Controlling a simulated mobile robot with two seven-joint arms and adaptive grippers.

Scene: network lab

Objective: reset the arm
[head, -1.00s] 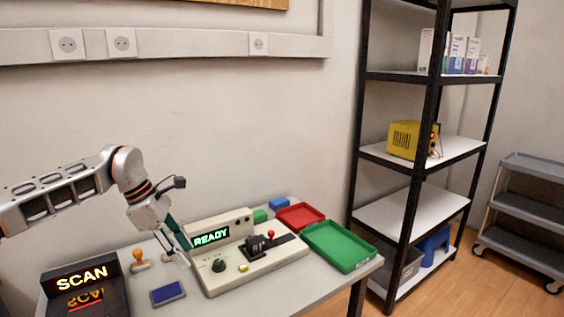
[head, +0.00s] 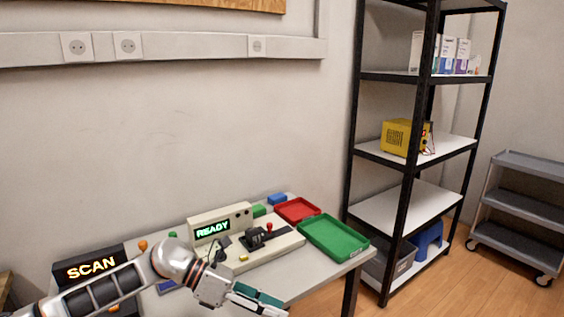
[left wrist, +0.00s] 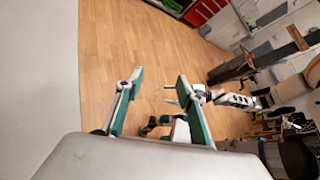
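My left arm comes in from the left, low in the head view. Its gripper (head: 265,301) is in front of the table's near edge, to the right of the arm's wrist. In the left wrist view the gripper's two green-padded fingers (left wrist: 160,86) are spread apart, with nothing held between them. Floor shows past the fingers.
A table (head: 305,277) carries a console (head: 275,249) with a READY display, a SCAN device (head: 92,268), a red tray (head: 297,211) and a green tray (head: 334,238). A black shelf rack (head: 410,152) stands right of it. A grey cart (head: 515,213) is farther right.

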